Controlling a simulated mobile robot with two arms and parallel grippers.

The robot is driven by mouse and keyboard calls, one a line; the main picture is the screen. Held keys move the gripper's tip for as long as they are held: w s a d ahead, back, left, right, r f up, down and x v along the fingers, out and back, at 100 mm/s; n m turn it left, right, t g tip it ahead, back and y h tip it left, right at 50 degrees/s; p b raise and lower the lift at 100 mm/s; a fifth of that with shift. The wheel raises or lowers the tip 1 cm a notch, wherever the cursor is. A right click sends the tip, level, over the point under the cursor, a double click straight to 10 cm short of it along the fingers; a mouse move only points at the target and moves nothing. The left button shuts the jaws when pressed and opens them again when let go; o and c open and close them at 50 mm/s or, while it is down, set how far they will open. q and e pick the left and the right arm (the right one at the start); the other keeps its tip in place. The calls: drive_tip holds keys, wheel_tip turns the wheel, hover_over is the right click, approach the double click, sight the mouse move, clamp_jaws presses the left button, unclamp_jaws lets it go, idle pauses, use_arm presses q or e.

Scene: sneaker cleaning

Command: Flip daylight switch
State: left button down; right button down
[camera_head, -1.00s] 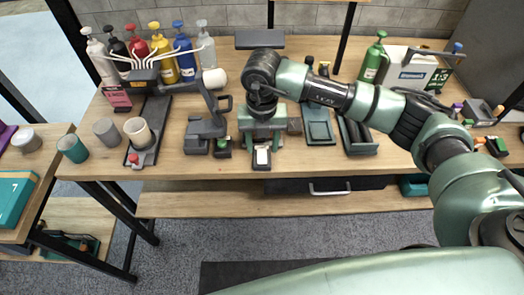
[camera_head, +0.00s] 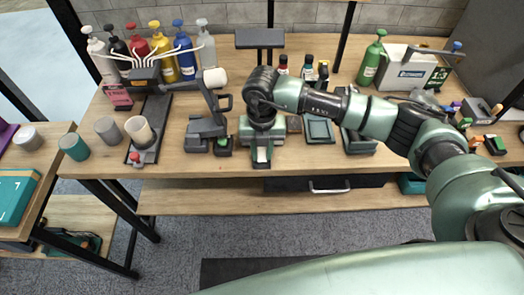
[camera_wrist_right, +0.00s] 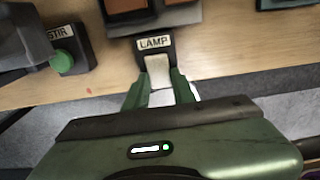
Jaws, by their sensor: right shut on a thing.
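A dark switch box labelled LAMP (camera_wrist_right: 153,43) sits at the table's front edge, with a pale rocker (camera_wrist_right: 158,71) on it. In the head view the pale rocker (camera_head: 262,154) shows just below my right gripper (camera_head: 261,150). My right gripper (camera_wrist_right: 160,92) points at the switch, with its green fingers on both sides of the rocker, shut on it. The rocker's lower part is partly hidden between the fingers. A dark lamp panel (camera_head: 259,39) stands behind my right arm. My left gripper is not in view.
A box labelled STIR with a green button (camera_wrist_right: 62,62) sits left of the switch. A grey stand (camera_head: 205,127) is left of my arm, and a teal tray (camera_head: 320,129) is to the right. Pump bottles (camera_head: 184,56) stand at the back left.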

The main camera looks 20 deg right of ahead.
drive_tip(key=shift+w+d+f+g+y+b, duration=0.1)
drive_tip(key=shift+w+g+y+b, duration=0.35)
drive_tip(key=shift+g+b, duration=0.75)
drive_tip(key=shift+w+g+b, duration=0.1)
drive_tip(key=shift+g+b, duration=0.45)
drive_tip(key=shift+g, duration=0.15)
drive_tip(key=shift+g+y, duration=0.25)
drive_tip(key=shift+g, duration=0.15)
drive_tip(key=shift+r, duration=0.2)
drive_tip(key=shift+d, duration=0.1)
drive_tip(key=c, duration=1.2)
unclamp_jaws()
drive_tip(key=shift+o, duration=0.2)
